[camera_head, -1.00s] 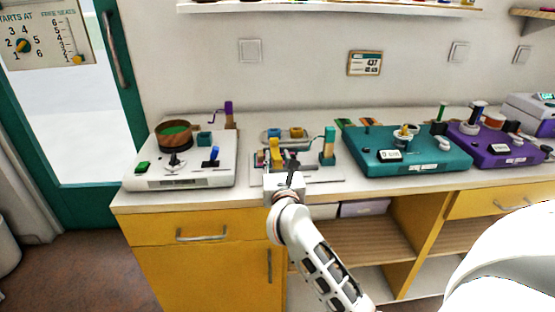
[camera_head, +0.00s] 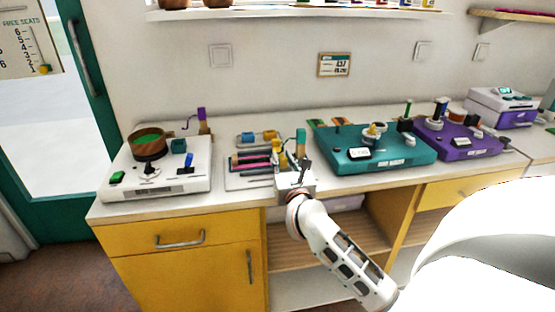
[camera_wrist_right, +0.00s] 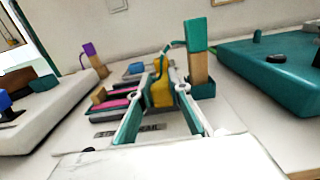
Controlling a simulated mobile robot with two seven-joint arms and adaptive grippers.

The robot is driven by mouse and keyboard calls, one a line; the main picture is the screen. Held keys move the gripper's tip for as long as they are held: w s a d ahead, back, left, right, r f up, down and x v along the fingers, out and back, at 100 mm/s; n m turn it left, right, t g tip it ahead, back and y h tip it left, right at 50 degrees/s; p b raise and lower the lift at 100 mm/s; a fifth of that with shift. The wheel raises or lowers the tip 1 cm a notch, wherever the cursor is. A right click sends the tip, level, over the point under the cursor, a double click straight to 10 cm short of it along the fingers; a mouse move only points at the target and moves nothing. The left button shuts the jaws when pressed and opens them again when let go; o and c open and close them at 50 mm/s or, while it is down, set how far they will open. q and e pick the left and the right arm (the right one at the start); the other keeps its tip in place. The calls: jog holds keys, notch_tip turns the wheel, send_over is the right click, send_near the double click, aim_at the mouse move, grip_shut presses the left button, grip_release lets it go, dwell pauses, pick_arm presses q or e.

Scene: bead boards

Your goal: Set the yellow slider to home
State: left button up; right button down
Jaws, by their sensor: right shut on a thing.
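The yellow slider (camera_head: 281,160) is on the small white rail board (camera_head: 240,184), towards its right side. In the right wrist view the yellow slider (camera_wrist_right: 162,92) stands upright between my two fingers. My right gripper (camera_head: 297,170) is shut on it; it also shows in the right wrist view (camera_wrist_right: 163,108). The lettering on the board's front is partly hidden by my gripper. My left gripper is not in view.
A teal-topped post (camera_head: 301,140) stands close to the right of the slider. The teal box (camera_head: 400,158) lies further right, and the white panel (camera_head: 135,190) with a wooden bowl (camera_head: 150,144) lies left. Small blue and yellow blocks sit behind the rails.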

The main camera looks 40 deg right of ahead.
jog(key=shift+d+f, duration=0.1)
jog(key=shift+d, duration=0.05)
jog(key=c, duration=2)
grip_release()
jog(key=shift+s, duration=0.1)
jog(key=shift+o, duration=0.8)
jog(key=shift+d, duration=0.1)
jog(key=shift+s+a, duration=0.35)
jog(key=shift+s, duration=0.05)
jog(key=v, duration=1.1)
